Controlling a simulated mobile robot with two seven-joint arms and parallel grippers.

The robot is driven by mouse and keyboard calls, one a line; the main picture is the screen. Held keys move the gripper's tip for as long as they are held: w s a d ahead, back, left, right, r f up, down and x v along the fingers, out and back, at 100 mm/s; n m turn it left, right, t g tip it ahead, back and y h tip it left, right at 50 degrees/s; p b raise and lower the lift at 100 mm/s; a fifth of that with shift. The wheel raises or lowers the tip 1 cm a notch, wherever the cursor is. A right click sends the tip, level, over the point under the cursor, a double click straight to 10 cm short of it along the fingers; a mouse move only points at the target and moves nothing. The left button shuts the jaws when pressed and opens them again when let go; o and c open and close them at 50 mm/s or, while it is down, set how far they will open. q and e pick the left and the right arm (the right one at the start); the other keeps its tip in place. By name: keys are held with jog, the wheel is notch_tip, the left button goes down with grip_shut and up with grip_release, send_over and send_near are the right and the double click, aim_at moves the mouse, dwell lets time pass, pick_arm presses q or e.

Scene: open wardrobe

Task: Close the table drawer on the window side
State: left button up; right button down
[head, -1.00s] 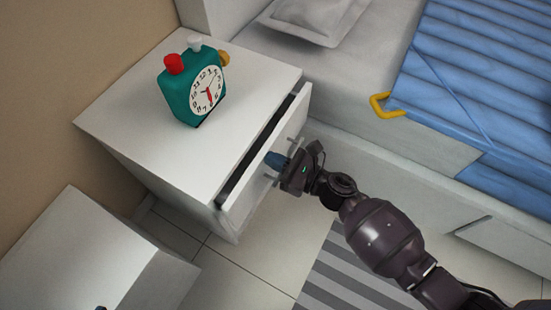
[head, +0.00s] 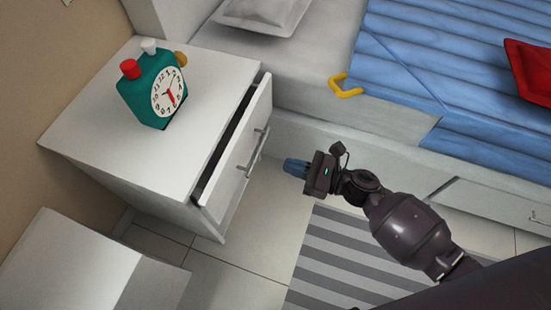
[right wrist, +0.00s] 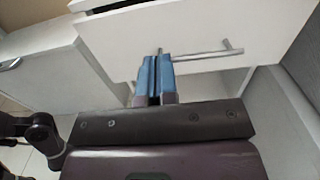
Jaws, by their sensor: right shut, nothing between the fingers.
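The white bedside table (head: 205,80) has a drawer (head: 238,160) standing partly open, with a dark gap behind its front panel. A metal bar handle (head: 256,153) is on the drawer front. My right gripper (head: 288,165) is shut and empty, a short way in front of the handle and apart from it in the head view. In the right wrist view, my right gripper's blue fingers (right wrist: 155,62) are together and point at the drawer front (right wrist: 215,30), overlapping the handle (right wrist: 210,55). My left gripper is not in view.
A green alarm clock (head: 157,90) stands on the table top. A bed with a blue cover (head: 430,60) and a yellow hook-like object (head: 345,87) is behind my right arm. A second white cabinet (head: 75,265) is at lower left. A striped rug (head: 335,255) lies on the floor.

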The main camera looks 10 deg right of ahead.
jog(key=shift+s+d, duration=0.35)
jog(key=shift+d, duration=0.25)
